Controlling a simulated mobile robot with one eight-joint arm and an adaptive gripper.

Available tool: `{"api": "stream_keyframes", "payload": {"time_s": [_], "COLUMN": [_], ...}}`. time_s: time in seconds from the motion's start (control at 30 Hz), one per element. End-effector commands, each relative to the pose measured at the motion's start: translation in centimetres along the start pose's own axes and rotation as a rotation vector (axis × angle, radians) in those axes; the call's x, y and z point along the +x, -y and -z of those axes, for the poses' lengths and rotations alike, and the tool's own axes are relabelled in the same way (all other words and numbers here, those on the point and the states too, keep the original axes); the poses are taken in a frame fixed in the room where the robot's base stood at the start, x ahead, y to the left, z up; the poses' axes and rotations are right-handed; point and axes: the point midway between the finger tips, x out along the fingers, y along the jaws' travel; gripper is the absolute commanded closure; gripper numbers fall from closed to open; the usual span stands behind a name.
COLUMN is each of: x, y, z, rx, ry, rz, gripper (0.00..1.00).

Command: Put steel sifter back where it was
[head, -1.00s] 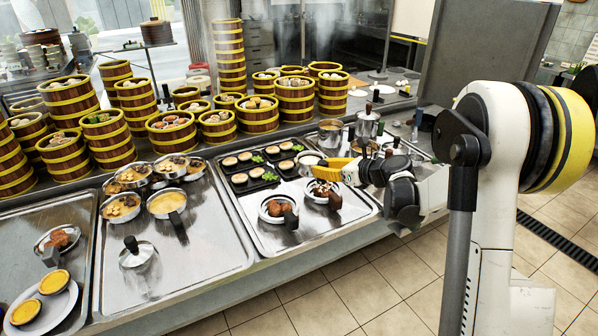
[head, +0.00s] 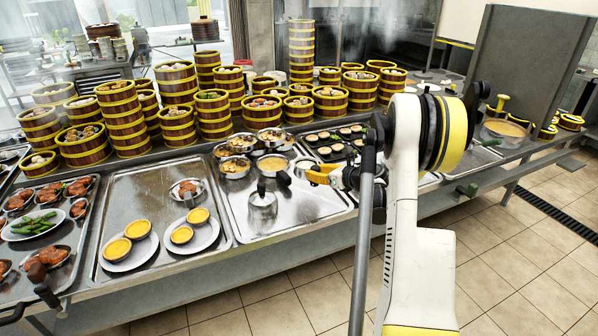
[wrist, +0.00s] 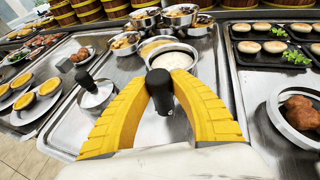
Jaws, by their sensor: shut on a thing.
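The steel sifter (wrist: 172,61) is a round steel pan with white contents and a black handle (wrist: 160,90). My gripper (wrist: 160,76) is shut on that handle, one yellow finger on each side. In the head view the sifter (head: 304,164) is held out ahead of my gripper (head: 318,172), around the border between the middle tray and the tray with the bun pans. It looks level; its height above the trays is hard to tell. My arm hides part of the counter behind it.
Steel bowls of food (head: 235,167) crowd the back of the middle tray (head: 300,208). A steel piece with an upright black handle (head: 262,197) stands there too; its front is bare. Black bun pans (wrist: 270,45) lie right. Steamer towers (head: 125,115) line the back.

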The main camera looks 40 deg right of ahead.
Motion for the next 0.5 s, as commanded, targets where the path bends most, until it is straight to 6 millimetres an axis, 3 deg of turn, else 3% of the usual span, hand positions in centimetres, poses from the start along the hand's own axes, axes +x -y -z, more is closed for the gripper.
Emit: {"api": "stream_keyframes", "payload": {"time_s": [0.5], "x": [0.16], "y": [0.08], "z": [0.43], "rx": [-0.003], "ry": [0.000], "rz": [-0.011], "gripper": [1.00]}}
